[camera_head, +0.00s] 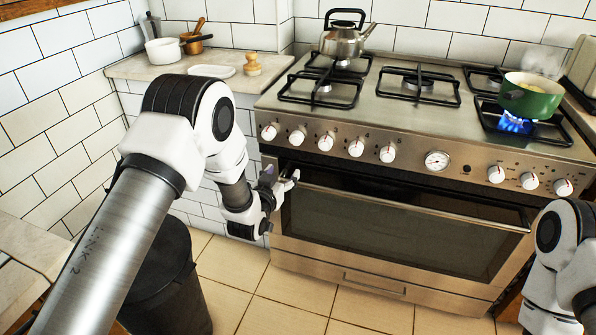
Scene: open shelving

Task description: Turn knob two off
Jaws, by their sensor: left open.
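The stove's front panel carries a row of white knobs with red marks. Three more knobs, including the far right knob (563,187), sit right of the round dial (437,160). A blue flame (515,123) burns under the green pot (531,96) on the front right burner. My left gripper (281,178) is open and empty, below the leftmost knobs near the oven handle's left end. My right gripper is out of frame.
The oven handle (420,206) runs across the stove front. A kettle (343,42) stands on the back left burner. The left counter (130,68) holds pans and a white tray. A dark bin (165,285) stands at lower left. The tiled floor (285,293) before the stove is clear.

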